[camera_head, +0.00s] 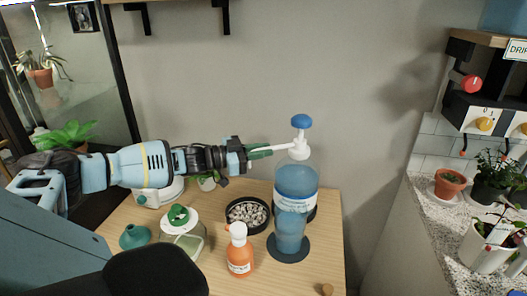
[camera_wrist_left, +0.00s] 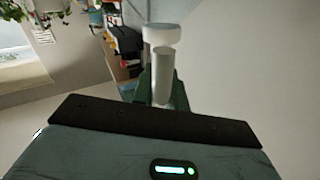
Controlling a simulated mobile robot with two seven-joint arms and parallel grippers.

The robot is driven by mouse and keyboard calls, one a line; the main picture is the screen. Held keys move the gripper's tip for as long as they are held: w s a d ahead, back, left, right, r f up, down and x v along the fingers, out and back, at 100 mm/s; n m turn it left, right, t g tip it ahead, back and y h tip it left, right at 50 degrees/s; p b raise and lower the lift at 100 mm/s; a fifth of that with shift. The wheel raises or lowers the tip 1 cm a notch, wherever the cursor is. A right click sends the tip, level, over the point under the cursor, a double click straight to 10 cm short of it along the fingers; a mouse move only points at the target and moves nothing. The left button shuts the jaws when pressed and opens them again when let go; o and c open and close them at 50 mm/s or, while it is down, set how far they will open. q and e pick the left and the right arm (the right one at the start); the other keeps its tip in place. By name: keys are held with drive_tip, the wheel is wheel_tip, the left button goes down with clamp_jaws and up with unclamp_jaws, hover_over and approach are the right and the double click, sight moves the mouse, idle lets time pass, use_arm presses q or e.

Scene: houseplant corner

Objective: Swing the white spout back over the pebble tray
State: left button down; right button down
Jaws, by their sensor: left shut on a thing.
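The white spout (camera_head: 274,148) sticks out to the left from the white pump neck (camera_head: 299,150) under a blue knob (camera_head: 301,121), on top of a large clear blue bottle (camera_head: 297,178). My left gripper (camera_head: 260,152) is shut on the spout near its outer end. In the left wrist view the white spout (camera_wrist_left: 162,75) stands between the green fingers (camera_wrist_left: 160,92). The pebble tray (camera_head: 231,224) is a round black dish of pale pebbles on the table, lower than the spout and left of the bottle. Whether the spout's end is straight above it, I cannot tell. My right gripper is not in view.
An orange pump bottle (camera_head: 240,258) stands in front of the pebble tray. A dark round mat (camera_head: 288,256) lies under a blue vessel (camera_head: 290,232) before the large bottle. A green-lidded container (camera_head: 181,222) and a teal funnel (camera_head: 134,237) stand left. The table's front right is mostly clear.

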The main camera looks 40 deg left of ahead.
use_arm(q)
drive_tip(key=c, duration=1.5)
unclamp_jaws()
drive_tip(key=shift+w+a+f, duration=0.1)
drive_tip(key=shift+w, duration=0.05)
drive_tip(key=shift+o, duration=0.2)
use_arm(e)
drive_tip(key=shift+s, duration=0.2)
use_arm(q)
drive_tip(key=shift+s, duration=0.2)
